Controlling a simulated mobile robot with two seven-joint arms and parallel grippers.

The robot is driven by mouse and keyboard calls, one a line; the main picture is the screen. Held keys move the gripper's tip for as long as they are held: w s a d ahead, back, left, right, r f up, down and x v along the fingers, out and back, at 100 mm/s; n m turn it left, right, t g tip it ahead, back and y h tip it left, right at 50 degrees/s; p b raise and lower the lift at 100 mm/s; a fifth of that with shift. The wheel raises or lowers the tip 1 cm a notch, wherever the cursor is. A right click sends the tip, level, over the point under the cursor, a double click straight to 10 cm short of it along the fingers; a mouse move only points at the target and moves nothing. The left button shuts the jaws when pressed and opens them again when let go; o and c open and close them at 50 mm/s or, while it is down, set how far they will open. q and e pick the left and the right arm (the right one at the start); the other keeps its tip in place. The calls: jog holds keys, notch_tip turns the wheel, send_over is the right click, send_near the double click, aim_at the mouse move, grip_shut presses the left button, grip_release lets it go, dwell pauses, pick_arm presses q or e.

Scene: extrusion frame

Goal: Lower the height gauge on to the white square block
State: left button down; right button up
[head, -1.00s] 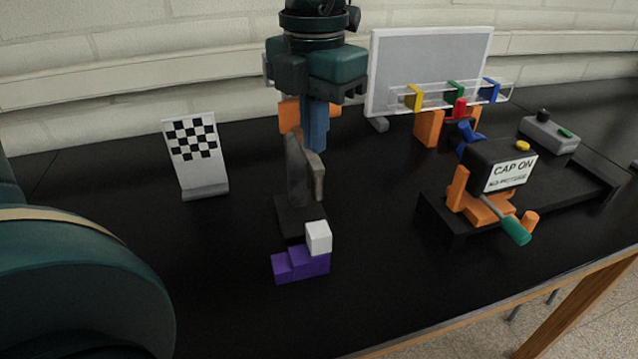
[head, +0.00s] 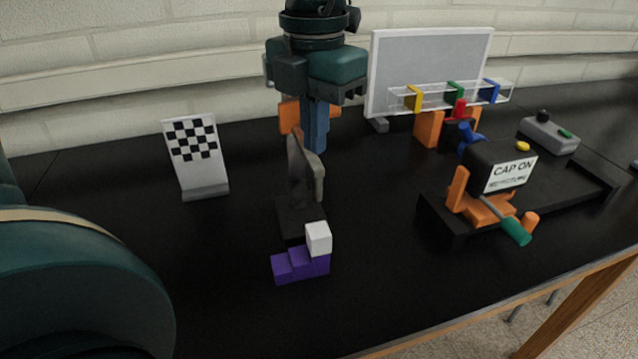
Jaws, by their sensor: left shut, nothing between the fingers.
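The white square block (head: 318,238) sits on the top step of a purple stepped block (head: 300,264) near the front of the table. Behind it stands what seems to be the height gauge, with a black base (head: 292,219), a blue upright (head: 315,126) and an orange part (head: 290,114). My left gripper (head: 312,196) points down in front of the gauge, shut and empty, its grey fingers above the base and behind the white block. It hides much of the gauge, so I cannot tell whether they touch. My right gripper is not in view.
A checkered stand (head: 196,155) is at the left. At the right are a black platform (head: 442,222) with a "CAP ON" sign (head: 510,174), orange parts and a green-handled tool (head: 516,231). A grey board (head: 430,70) stands behind a clear rack (head: 436,95).

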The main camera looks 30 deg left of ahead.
aim_at(315, 161)
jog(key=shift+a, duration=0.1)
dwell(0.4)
